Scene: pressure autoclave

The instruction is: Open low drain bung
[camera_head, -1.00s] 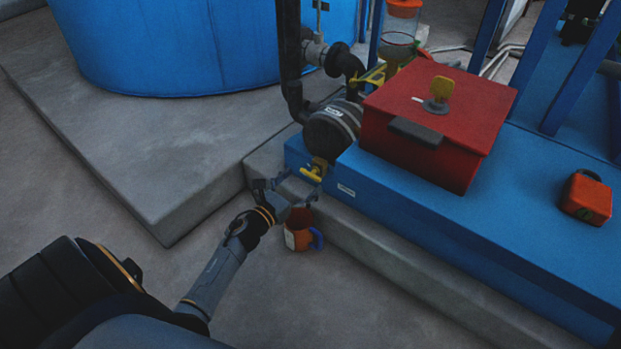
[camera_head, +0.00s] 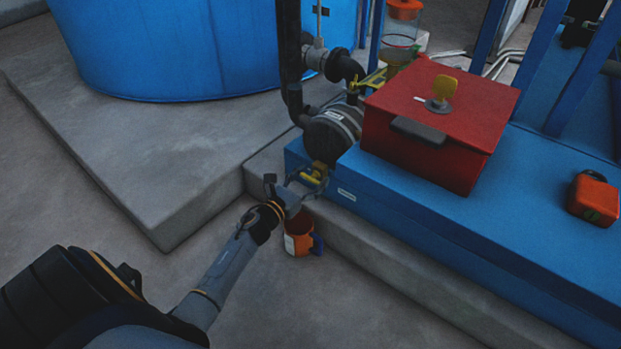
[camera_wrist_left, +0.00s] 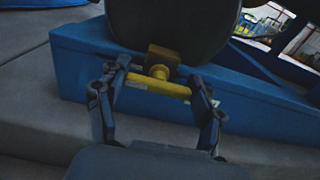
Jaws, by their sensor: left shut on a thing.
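The low drain bung is a yellow T-shaped handle (camera_head: 311,177) on a brass fitting under the dark pump body (camera_head: 331,129). My left gripper (camera_head: 313,183) reaches it from the lower left and is shut on the bung handle. In the left wrist view the yellow bar (camera_wrist_left: 158,87) lies crosswise between the two fingers of my left gripper (camera_wrist_left: 158,90), one finger at each end. The brass fitting behind the bar shows above it. My right gripper is not in view.
A red box (camera_head: 440,125) and a small orange case (camera_head: 594,198) sit on the blue base (camera_head: 430,215). A concrete plinth (camera_head: 120,130) with a blue tank (camera_head: 200,45) lies to the left.

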